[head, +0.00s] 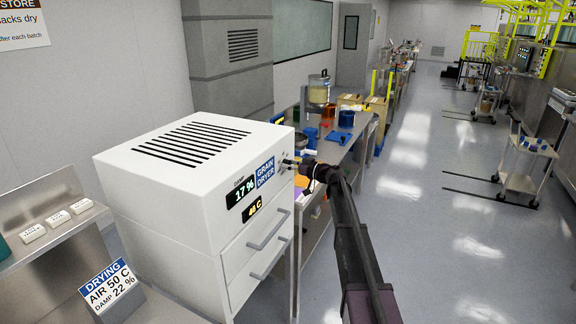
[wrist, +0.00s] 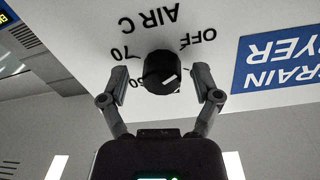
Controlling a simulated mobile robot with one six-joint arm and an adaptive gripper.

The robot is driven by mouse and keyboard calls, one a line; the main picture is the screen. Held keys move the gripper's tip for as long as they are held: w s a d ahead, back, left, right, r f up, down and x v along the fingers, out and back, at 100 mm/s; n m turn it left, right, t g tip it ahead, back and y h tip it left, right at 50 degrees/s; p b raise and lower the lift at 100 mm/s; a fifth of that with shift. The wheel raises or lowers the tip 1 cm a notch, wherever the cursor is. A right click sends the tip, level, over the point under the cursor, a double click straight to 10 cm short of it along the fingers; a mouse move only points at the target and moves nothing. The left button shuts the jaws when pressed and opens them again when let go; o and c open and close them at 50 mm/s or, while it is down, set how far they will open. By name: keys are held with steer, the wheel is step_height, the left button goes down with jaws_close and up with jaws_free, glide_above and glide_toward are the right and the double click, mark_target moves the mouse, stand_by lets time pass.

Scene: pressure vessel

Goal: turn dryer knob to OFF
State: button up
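The grain dryer (head: 190,175) is a white box at centre left in the head view. Its black round knob (wrist: 162,72) is in the middle of the wrist view, where the panel appears upside down. A short white mark shows on the knob face; I cannot tell which end points. Around it are the labels OFF (wrist: 198,39), 70 (wrist: 120,55) and a partly hidden number. My gripper (wrist: 160,92) is open, one finger on each side of the knob, with gaps visible. In the head view my gripper (head: 300,168) is at the dryer's front, hiding much of the knob area.
The dryer's front has displays reading 17 % and 48 C (head: 255,207) and drawers with handles (head: 268,232) below. A drying sign (head: 110,287) stands at front left. A cluttered bench (head: 345,140) stands behind my arm. The floor at right is mostly open.

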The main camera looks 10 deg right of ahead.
steer(key=shift+s, duration=0.1)
steer(key=v, duration=1.2)
stand_by(0.4)
steer(key=s+a+f+m+g+h, duration=0.1)
steer(key=s+a+f+g+h, duration=0.25)
steer(key=s+a+f, duration=0.4)
steer(key=s+a+f+m+g+h, duration=0.15)
steer(key=s+a+f+g, duration=0.3)
steer(key=s, duration=0.55)
steer(key=s+d+f+m+g+h, duration=0.1)
steer(key=s+f+m+h, duration=0.1)
steer(key=s, duration=0.8)
steer(key=s+d+f+m+g+h, duration=0.1)
steer(key=s+f+m+g+h, duration=0.1)
steer(key=s+h, duration=0.5)
steer(key=s+f+m, duration=0.1)
steer(key=s+f, duration=0.1)
steer(key=s, duration=0.1)
steer(key=shift+f, duration=0.3)
steer(key=shift+s+d, duration=0.1)
